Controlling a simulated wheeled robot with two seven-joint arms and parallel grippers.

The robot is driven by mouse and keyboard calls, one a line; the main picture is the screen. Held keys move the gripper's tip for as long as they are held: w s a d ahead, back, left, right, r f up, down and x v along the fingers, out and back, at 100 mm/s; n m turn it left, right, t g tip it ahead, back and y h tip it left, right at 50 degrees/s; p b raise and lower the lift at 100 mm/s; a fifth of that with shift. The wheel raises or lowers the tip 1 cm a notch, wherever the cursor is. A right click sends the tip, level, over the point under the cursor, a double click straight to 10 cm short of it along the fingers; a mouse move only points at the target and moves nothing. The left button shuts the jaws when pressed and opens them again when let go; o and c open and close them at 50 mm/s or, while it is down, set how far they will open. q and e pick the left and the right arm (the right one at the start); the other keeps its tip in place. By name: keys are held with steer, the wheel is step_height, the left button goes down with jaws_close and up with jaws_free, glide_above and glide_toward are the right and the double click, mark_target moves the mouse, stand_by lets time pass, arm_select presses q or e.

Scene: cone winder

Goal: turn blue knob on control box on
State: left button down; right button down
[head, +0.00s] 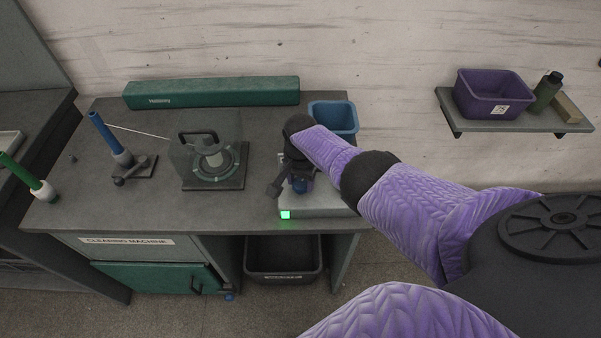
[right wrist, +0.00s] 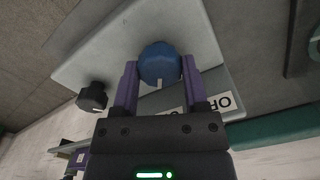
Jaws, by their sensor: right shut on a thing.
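The grey control box (head: 325,205) sits at the right front of the workbench, with a lit green light (head: 285,214) on its front corner. My right gripper (head: 299,185) reaches down over the box. In the right wrist view, the blue knob (right wrist: 160,62) sits between the two purple fingers, which are shut on its sides. A white mark shows on the knob's edge facing the gripper. A label with partly hidden lettering (right wrist: 225,101) lies beside the right finger. A black knob (right wrist: 92,97) is on the same box, left of the gripper. My left gripper is not in view.
A blue bin (head: 335,117) stands behind the box. A clear-shielded device (head: 212,160) and a blue cone on a stand (head: 108,135) are to the left. A long green case (head: 212,92) lies along the back. A shelf (head: 505,124) holds a purple bin.

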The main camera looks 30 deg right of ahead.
steer(key=shift+w+r, duration=0.1)
steer(key=shift+c, duration=0.5)
jaws_free()
